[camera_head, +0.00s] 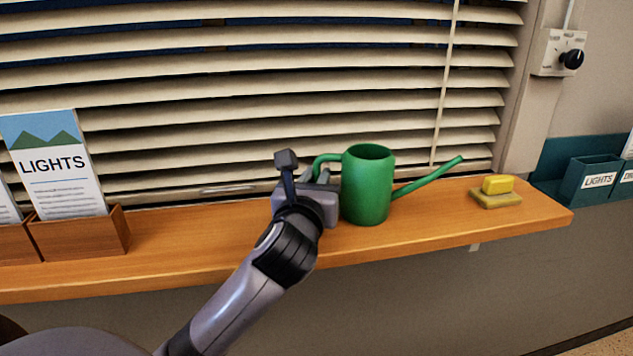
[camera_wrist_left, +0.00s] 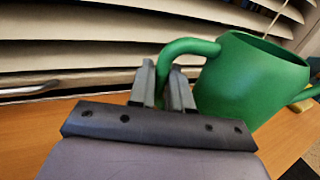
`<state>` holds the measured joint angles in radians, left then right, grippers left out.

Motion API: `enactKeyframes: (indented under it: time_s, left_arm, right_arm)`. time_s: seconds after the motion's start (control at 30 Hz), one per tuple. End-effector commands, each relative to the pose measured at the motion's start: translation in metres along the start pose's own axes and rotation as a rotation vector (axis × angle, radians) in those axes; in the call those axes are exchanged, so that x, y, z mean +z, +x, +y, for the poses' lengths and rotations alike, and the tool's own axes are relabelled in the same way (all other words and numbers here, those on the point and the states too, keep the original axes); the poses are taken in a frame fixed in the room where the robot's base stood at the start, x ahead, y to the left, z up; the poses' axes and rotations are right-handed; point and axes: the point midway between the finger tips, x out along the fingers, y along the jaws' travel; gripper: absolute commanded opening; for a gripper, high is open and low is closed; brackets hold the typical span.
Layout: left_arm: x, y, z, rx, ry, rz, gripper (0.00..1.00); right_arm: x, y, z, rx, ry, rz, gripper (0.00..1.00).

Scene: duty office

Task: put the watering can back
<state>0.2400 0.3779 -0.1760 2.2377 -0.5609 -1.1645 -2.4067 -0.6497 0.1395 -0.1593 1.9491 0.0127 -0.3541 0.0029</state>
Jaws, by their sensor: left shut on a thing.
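The green watering can (camera_head: 367,185) stands upright at the wooden window shelf (camera_head: 230,245), its spout pointing right and its handle on the left. It also shows in the left wrist view (camera_wrist_left: 250,82), with its handle running down between my fingers. My left gripper (camera_head: 312,178) is at the left side of the can, shut on the handle. In the left wrist view the two fingers (camera_wrist_left: 162,88) sit either side of the handle. Whether the can's base touches the shelf is hard to tell. My right gripper is not in view.
A yellow sponge (camera_head: 497,184) on a dish (camera_head: 496,199) lies right of the spout. Wooden leaflet holders (camera_head: 80,236) stand at the left end. Slatted blinds (camera_head: 230,110) hang close behind the shelf. The shelf between holders and can is clear.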

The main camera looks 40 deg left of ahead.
Motion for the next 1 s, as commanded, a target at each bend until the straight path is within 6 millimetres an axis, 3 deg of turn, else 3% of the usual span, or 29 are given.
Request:
enactKeyframes:
  time_s: [0.1,0.13,0.2,0.63,0.77,1.0]
  left_arm:
    - [-0.001,0.0,0.0,-0.001,-0.001,-0.004,0.0]
    - [-0.003,0.0,0.0,0.0,0.001,0.0,0.25]
    - [-0.002,0.0,0.0,0.0,0.001,0.0,0.45]
    - [0.0,-0.006,-0.001,-0.002,0.0,-0.001,0.45]
    - [0.0,-0.025,-0.001,-0.003,0.0,-0.001,0.45]
    - [0.002,-0.077,-0.001,-0.004,0.001,0.004,0.45]
  right_arm:
    - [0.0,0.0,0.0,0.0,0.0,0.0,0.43]
    - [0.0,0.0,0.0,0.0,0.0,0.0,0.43]
    - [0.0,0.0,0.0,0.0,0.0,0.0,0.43]
    - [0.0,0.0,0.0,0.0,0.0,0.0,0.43]
    - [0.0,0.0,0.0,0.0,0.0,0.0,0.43]
    - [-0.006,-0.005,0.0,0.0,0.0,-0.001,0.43]
